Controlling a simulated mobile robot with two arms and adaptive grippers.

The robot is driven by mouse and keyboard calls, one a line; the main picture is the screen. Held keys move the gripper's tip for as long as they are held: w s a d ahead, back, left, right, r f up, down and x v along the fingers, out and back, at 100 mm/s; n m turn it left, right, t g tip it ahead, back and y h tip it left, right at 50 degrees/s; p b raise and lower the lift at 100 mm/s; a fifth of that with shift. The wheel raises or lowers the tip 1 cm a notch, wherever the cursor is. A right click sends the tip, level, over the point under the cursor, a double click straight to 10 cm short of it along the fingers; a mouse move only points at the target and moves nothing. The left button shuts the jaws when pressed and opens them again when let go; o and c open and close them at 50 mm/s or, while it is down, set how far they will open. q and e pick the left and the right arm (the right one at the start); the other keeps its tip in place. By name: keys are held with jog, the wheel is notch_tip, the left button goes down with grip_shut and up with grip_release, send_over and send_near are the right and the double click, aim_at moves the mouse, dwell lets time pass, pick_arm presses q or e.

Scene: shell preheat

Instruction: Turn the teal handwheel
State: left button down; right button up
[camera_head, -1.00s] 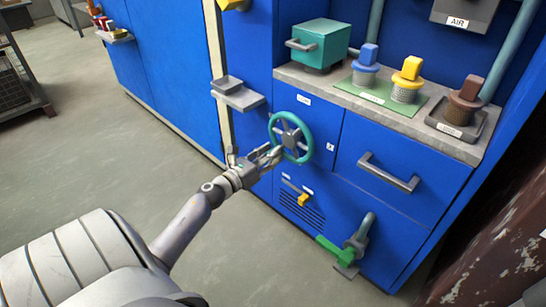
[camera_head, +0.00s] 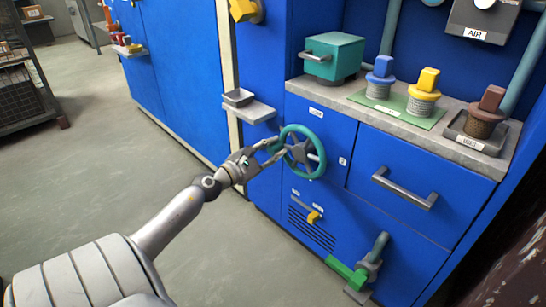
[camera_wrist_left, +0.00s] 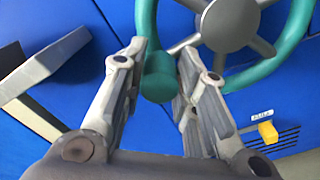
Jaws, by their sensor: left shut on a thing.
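The teal handwheel (camera_head: 322,160) with grey hub and spokes is on the blue cabinet front, below the counter. My left gripper (camera_head: 270,150) is at the left side of its rim. In the left wrist view, the two fingers of the left gripper (camera_wrist_left: 163,52) are on either side of a round teal knob (camera_wrist_left: 158,82) on the wheel's rim (camera_wrist_left: 285,50). The gripper is shut on this knob; the fingers hide part of it. My right gripper is not in view.
A small grey shelf (camera_head: 250,110) juts out just left of the wheel; it also shows in the left wrist view (camera_wrist_left: 45,65). A drawer handle (camera_head: 404,188) is to the right. A yellow switch (camera_head: 314,216) and green lever (camera_head: 345,271) are below.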

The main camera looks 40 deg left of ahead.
pick_arm(q)
jog(key=shift+r+m, duration=0.6)
jog(key=shift+m, duration=0.1)
jog(key=c, duration=1.1)
grip_release()
jog(key=shift+c, duration=0.2)
jog(key=shift+s+f, duration=0.15)
jog(key=shift+s, duration=0.45)
jog(key=s, duration=1.1)
jog(key=shift+a, duration=0.2)
jog(key=shift+w, duration=0.1)
